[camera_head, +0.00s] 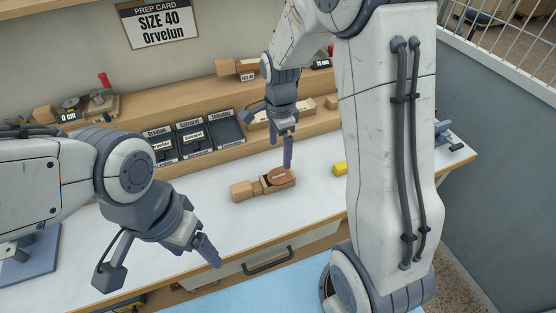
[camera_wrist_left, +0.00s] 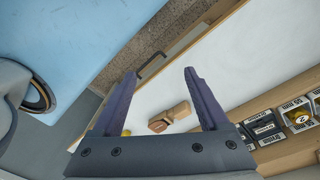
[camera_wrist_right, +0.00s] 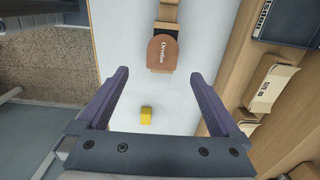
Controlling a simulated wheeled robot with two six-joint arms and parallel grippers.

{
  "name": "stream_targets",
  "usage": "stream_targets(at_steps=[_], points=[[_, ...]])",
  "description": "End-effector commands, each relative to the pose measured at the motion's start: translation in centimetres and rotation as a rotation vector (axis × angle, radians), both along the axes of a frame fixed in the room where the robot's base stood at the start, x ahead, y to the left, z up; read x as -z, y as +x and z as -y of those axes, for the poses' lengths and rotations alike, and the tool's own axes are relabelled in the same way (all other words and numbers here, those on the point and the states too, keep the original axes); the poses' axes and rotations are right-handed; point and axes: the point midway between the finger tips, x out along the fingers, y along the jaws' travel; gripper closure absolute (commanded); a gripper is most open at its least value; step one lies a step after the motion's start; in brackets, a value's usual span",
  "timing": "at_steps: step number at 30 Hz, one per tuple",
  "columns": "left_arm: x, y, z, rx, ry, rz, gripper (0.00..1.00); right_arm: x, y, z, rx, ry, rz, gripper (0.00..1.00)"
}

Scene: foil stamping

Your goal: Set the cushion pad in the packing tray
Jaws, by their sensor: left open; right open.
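A brown rounded pad marked Orvelun (camera_head: 278,176) lies on a wooden piece (camera_head: 243,190) on the white bench; it also shows in the right wrist view (camera_wrist_right: 162,52). A small yellow block (camera_head: 340,168) lies to its right, and also shows in the right wrist view (camera_wrist_right: 146,115). I cannot tell which thing is the cushion pad. Black labelled trays (camera_head: 229,132) stand along the back of the bench; which is the packing tray is unclear. My right gripper (camera_head: 288,152) is open and empty above the bench, near the brown pad. My left gripper (camera_head: 208,250) is open and empty near the front edge.
A prep card (camera_head: 158,22) reading SIZE 40 Orvelun hangs on the wall. A wooden shelf (camera_head: 150,112) runs along the back, with a red-handled tool (camera_head: 103,80) on it. A drawer handle (camera_head: 268,262) is at the front. The bench's left middle is clear.

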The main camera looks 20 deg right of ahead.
Motion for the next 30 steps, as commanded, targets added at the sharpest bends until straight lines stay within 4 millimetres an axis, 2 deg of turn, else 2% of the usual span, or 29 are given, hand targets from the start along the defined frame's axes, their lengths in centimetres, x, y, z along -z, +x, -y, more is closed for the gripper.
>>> stream_targets(at_steps=[2, 5, 8, 9, 12, 15, 18, 21, 23, 24, 25, 30], points=[[0.0, 0.0, 0.0, 0.000, 0.000, 0.000, 0.23, -0.8, -0.3, -0.7, -0.044, 0.001, 0.004, 0.00], [0.0, 0.0, 0.0, 0.000, 0.000, 0.000, 0.23, -2.1, -1.9, -3.1, -0.238, 0.006, 0.010, 0.00], [0.0, 0.0, 0.0, 0.000, 0.000, 0.000, 0.23, -4.1, -5.3, -7.0, -0.588, 0.016, 0.024, 0.00], [0.0, 0.0, 0.0, 0.000, 0.000, 0.000, 0.23, -4.8, -7.1, -8.5, -0.758, 0.019, 0.029, 0.00], [0.0, 0.0, 0.0, 0.000, 0.000, 0.000, 0.23, -6.2, -12.0, -11.5, -1.185, 0.030, 0.047, 0.00], [0.0, 0.0, 0.0, 0.000, 0.000, 0.000, 0.23, -7.0, -16.5, -13.1, -1.571, 0.038, 0.064, 0.00], [0.0, 0.0, 0.0, 0.000, 0.000, 0.000, 0.23, -7.4, -20.0, -13.8, -1.873, 0.046, 0.080, 0.00], [0.0, 0.0, 0.0, 0.000, 0.000, 0.000, 0.23, -7.4, -22.1, -13.9, -2.067, 0.050, 0.091, 0.00], [0.0, 0.0, 0.0, 0.000, 0.000, 0.000, 0.46, -7.4, -22.8, -14.0, -2.133, 0.051, 0.096, 0.23], [0.0, 0.0, 0.0, 0.000, 0.000, 0.000, 0.50, -7.4, -23.1, -14.1, -2.159, 0.052, 0.097, 0.38], [0.0, 0.0, 0.0, 0.000, 0.000, 0.000, 0.50, -7.4, -23.2, -14.1, -2.171, 0.052, 0.097, 0.50], [0.0, 0.0, 0.0, 0.000, 0.000, 0.000, 0.50, -7.4, -23.2, -14.1, -2.177, 0.053, 0.096, 0.50]])
